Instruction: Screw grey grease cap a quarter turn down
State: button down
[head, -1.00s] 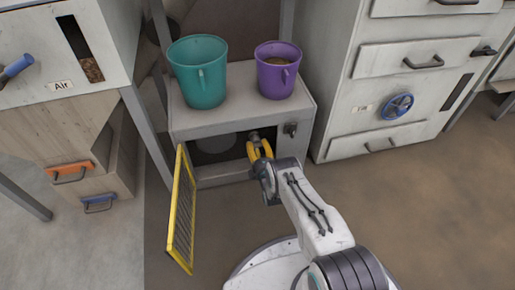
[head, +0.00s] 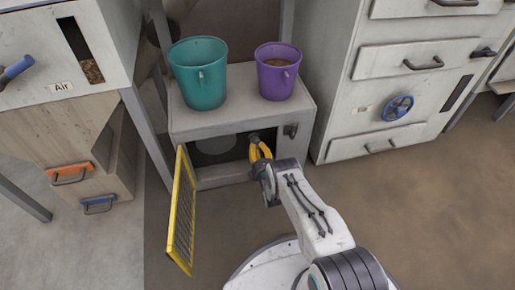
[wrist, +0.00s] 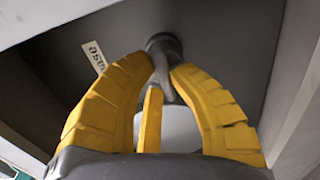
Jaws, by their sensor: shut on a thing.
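The grey grease cap (head: 254,134) sits inside the open compartment of the low cabinet, under its top edge. In the wrist view the cap (wrist: 163,42) shows as a dark round end with a lighter grey part reaching down between the fingers. My gripper (head: 258,146) reaches into the opening with its yellow fingers. In the wrist view my gripper (wrist: 164,70) has its fingertips closed in on the cap from both sides. The fingers hide part of the cap. A tag (wrist: 94,56) ending in "ase" is beside it, partly covered.
A yellow-framed mesh door (head: 182,210) stands open left of the opening. A teal bucket (head: 200,80) and a purple bucket (head: 277,75) stand on the cabinet top (head: 240,108). A dark latch (head: 290,131) is right of the opening. Floor is clear to the right.

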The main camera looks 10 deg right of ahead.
jog(key=shift+m, duration=0.3)
jog(key=m, duration=0.3)
jog(key=shift+m, duration=0.3)
jog(key=m, duration=0.4)
jog(key=shift+d+f+m, duration=0.1)
jog(key=shift+m, duration=0.2)
jog(key=m, duration=0.4)
jog(key=shift+f+m, duration=0.1)
jog(key=shift+m, duration=0.2)
jog(key=shift+f+m, duration=0.1)
jog(key=shift+m, duration=2.1)
jog(key=c, duration=1.1)
grip_release()
jog(key=shift+s, duration=0.1)
